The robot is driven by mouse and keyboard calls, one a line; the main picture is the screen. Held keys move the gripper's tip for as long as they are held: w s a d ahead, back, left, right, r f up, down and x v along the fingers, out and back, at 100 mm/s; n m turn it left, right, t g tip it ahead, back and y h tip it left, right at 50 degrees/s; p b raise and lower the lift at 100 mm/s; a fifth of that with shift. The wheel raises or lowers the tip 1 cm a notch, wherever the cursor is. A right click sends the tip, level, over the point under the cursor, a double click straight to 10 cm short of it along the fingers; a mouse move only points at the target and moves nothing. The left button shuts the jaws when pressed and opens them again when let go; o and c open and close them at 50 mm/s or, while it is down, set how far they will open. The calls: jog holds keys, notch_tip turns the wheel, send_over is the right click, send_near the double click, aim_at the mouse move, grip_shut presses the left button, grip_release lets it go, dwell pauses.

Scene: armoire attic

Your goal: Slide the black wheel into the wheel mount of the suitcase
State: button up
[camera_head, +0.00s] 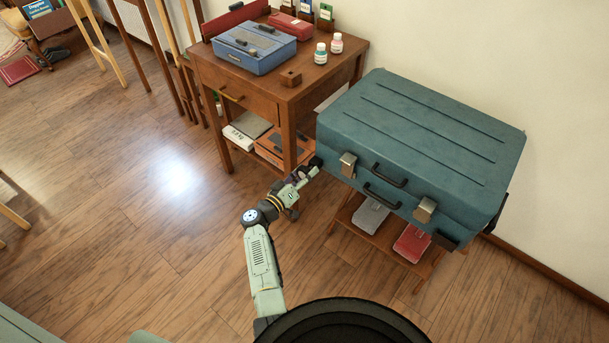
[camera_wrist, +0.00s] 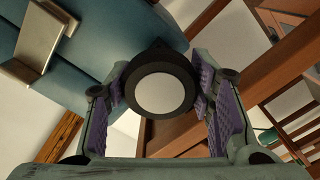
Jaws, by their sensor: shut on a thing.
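The teal suitcase (camera_head: 420,140) lies flat on a low wooden stand at the right. Its side and a metal latch (camera_wrist: 40,38) show at the upper left of the wrist view. The black wheel (camera_wrist: 160,84), with a pale round hub, is between the purple finger pads of my gripper (camera_wrist: 162,100), at the edge of the suitcase. In the head view my gripper (camera_head: 306,174) reaches the suitcase's near left corner, where a small dark part (camera_head: 316,161) shows. The wheel mount is mostly hidden behind the wheel, and I cannot tell whether the wheel sits in it.
A wooden side table (camera_head: 283,88) stands left of the suitcase, close to my gripper, with a blue case (camera_head: 257,50) and small bottles on top. The stand's lower shelf (camera_head: 388,238) holds a grey and a red box.

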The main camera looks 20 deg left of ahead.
jog(key=shift+x, duration=1.3)
jog(key=o, duration=1.2)
jog(key=v, duration=1.2)
jog(key=shift+r, duration=0.1)
